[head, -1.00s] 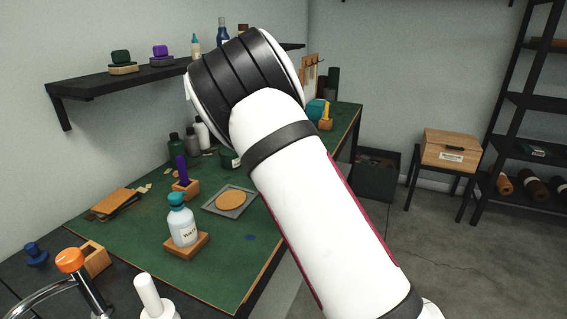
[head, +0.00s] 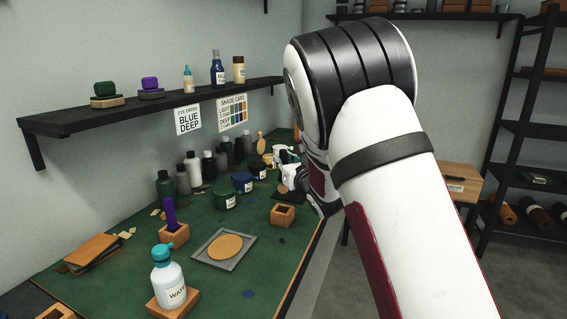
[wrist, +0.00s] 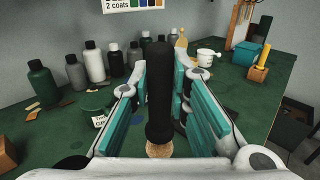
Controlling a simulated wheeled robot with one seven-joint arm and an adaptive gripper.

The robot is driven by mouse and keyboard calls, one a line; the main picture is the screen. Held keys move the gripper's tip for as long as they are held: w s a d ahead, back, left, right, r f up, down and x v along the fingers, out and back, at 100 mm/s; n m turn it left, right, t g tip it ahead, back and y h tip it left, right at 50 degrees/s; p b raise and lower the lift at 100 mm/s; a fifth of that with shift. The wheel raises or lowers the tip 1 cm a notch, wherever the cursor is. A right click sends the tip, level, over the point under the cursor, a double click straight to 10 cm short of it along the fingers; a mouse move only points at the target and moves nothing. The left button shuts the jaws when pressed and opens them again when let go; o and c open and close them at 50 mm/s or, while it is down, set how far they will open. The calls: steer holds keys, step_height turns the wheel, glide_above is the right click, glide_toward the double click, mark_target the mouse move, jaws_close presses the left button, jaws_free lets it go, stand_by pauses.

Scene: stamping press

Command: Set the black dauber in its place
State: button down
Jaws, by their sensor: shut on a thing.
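My gripper (wrist: 160,72) is shut on the black dauber (wrist: 160,100), its teal-padded fingers on either side. The dauber stands roughly upright in the wrist view, with its tan round end low in the picture. In the head view my gripper is partly hidden behind my arm, above the right part of the green bench, and I cannot make out the dauber there. An empty-looking wooden block holder (head: 282,215) stands near the bench's right edge. A purple dauber (head: 170,213) stands in a similar block (head: 174,235) to its left.
A grey tray (head: 202,258) with a tan disc lies between the blocks. A water bottle (head: 168,278) stands in front. Several jars and bottles (head: 193,169) line the wall side. A shelf (head: 70,118) hangs above. In the wrist view, a white cup (wrist: 206,57) stands beyond the fingers.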

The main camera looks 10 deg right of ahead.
steer(key=b, duration=0.3)
glide_above(284, 194)
steer(key=w, duration=0.1)
steer(key=shift+w+f, duration=0.15)
steer(key=shift+f, duration=2.1)
steer(key=shift+f+b, duration=0.75)
steer(key=shift+b, duration=0.15)
steer(key=shift+f, duration=0.35)
steer(key=shift+f+b, duration=1.65)
steer(key=shift+f, duration=0.1)
steer(key=c, duration=1.4)
jaws_free()
steer(key=shift+c, duration=0.2)
steer(key=s+d, duration=0.1)
steer(key=s, duration=1.1)
steer(key=shift+d, duration=0.4)
